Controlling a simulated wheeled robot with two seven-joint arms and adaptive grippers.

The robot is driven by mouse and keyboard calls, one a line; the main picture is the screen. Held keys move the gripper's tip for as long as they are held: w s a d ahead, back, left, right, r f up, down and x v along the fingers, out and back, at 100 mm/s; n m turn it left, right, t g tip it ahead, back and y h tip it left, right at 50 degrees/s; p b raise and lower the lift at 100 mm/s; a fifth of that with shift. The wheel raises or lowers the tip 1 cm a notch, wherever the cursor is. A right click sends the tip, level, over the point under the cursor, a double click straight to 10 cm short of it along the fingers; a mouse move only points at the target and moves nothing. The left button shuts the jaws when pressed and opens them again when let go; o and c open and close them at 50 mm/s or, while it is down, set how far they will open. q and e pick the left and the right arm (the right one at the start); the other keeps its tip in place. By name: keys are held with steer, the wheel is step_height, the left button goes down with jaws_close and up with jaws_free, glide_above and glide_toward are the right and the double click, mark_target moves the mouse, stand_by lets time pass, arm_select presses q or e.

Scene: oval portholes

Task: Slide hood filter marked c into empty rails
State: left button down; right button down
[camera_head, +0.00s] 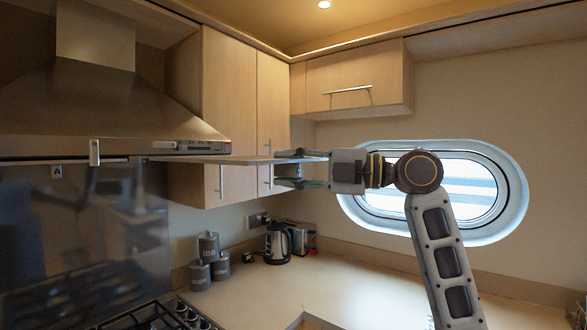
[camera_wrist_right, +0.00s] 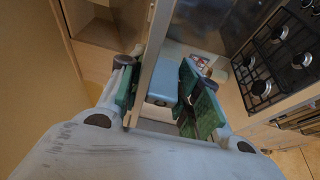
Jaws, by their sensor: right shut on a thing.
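A thin, flat grey panel, the hood filter (camera_head: 225,159), is held level and seen nearly edge-on beside the right end of the steel range hood (camera_head: 110,115). No letter c is readable on it. My right gripper (camera_head: 287,168) is shut on its right end; in the right wrist view the panel (camera_wrist_right: 152,62) runs up from between the green-padded fingers (camera_wrist_right: 158,103). Its left end is close to the hood's lower edge; I cannot tell whether it touches. A tag marked A (camera_head: 57,171) and a pale upright handle (camera_head: 94,152) show under the hood. The rails are hidden. My left gripper is out of view.
Wall cabinets (camera_head: 228,95) stand just behind the panel. An oval porthole (camera_head: 515,205) is behind my right arm. The air below the panel looks free.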

mark_target(276, 167)
steer(key=shift+w+a, duration=0.7)
steer(key=shift+a, duration=0.25)
steer(key=shift+w+a+p, duration=0.4)
steer(key=shift+w+a, duration=0.05)
steer(key=shift+a, duration=0.2)
steer(key=shift+w+a+p, duration=0.45)
steer(key=shift+w+a, duration=0.4)
steer(key=shift+a, duration=0.3)
